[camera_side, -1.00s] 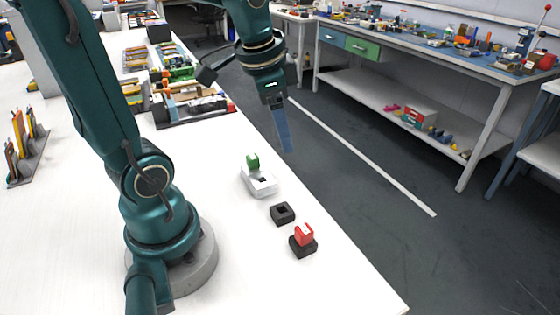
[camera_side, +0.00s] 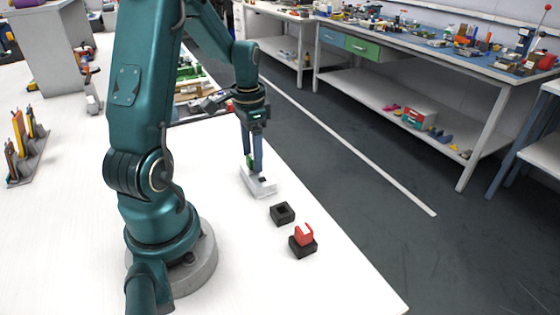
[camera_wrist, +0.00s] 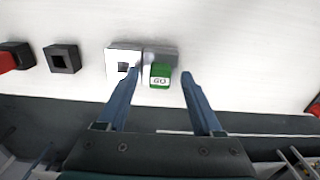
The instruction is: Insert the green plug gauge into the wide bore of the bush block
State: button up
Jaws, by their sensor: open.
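The green plug gauge (camera_wrist: 160,75), with white lettering that looks like "GO", stands upright at one end of a pale block (camera_wrist: 121,50) with a square opening at its other end. In the side view the green gauge (camera_side: 249,160) is partly hidden by my fingers, above the white block (camera_side: 260,187). My gripper (camera_wrist: 160,76) is open, its fingers apart on either side of the gauge, with gaps showing in the wrist view. In the side view my gripper (camera_side: 253,168) is low over that block. A black block (camera_side: 282,213) has an empty square bore. I cannot tell which block is the bush block.
A red piece (camera_side: 304,234) sits on or in a second black block (camera_side: 302,250) near the table edge. A rack (camera_side: 27,148) stands at the left, and trays of parts lie behind my arm. The white table (camera_side: 330,280) is clear at the front right.

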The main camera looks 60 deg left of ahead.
jog(key=shift+f, duration=0.2)
grip_shut()
notch_tip(320, 180, up, 9)
jog(key=shift+f, duration=0.15)
jog(key=d, duration=0.5)
jog(key=shift+r, duration=0.25)
